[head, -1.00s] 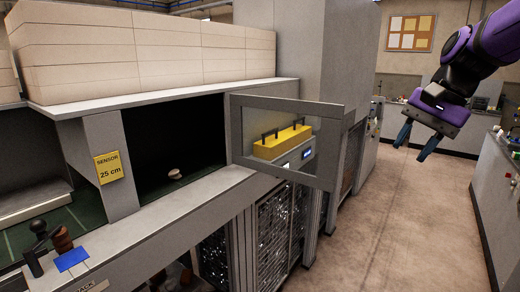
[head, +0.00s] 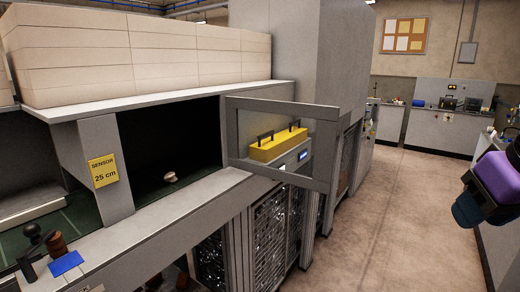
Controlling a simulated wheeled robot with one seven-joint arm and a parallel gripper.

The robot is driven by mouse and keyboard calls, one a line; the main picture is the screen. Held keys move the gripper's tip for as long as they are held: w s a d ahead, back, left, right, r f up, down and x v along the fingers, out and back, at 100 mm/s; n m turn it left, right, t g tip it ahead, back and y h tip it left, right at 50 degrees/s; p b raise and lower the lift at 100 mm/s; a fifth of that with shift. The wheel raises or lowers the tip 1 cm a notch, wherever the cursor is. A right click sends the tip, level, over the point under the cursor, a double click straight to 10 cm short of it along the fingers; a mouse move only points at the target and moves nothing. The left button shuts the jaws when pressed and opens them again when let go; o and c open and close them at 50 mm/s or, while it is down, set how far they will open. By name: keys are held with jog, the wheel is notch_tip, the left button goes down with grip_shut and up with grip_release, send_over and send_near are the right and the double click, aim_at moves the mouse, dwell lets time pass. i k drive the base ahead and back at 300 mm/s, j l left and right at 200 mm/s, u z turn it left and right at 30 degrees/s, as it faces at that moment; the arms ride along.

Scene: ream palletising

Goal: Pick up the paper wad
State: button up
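A small crumpled whitish wad (head: 170,178), which looks like the paper wad, lies inside the dark opening of the grey machine, near its front edge. A framed clear door (head: 282,178) stands swung out at the right of the opening. Part of my purple and black arm shows at the right edge of the head view. My gripper's fingers are out of the picture, far to the right of the wad.
A yellow sign (head: 103,171) reading "SENSOR 25 cm" is on the post left of the opening. A yellow box with black handles (head: 278,143) shows through the door. Paper stacks (head: 140,60) lie on top. The aisle floor (head: 375,220) is clear.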

aim_at(170, 177)
jog(key=i+l+u, duration=0.1)
jog(key=u, duration=1.1)
jog(key=l+u, duration=0.35)
jog(key=l, duration=0.2)
jog(key=l+u, duration=0.35)
jog(key=l, duration=0.25)
jog(key=l+u, duration=0.4)
jog(key=l, duration=0.2)
jog(key=k+l+u, duration=0.2)
jog(key=l+u, duration=0.15)
jog(key=l, duration=0.15)
jog(key=k+l, duration=0.15)
jog(key=l, duration=0.25)
jog(key=k+l, duration=0.15)
jog(key=l, duration=0.3)
jog(key=k+l, duration=0.15)
jog(key=l, duration=0.25)
jog(key=k+l+u, duration=0.1)
jog(key=l, duration=0.3)
jog(key=k+l, duration=0.2)
jog(key=l, duration=0.2)
jog(key=k+l, duration=0.15)
jog(key=l, duration=0.25)
jog(key=i, duration=0.1)
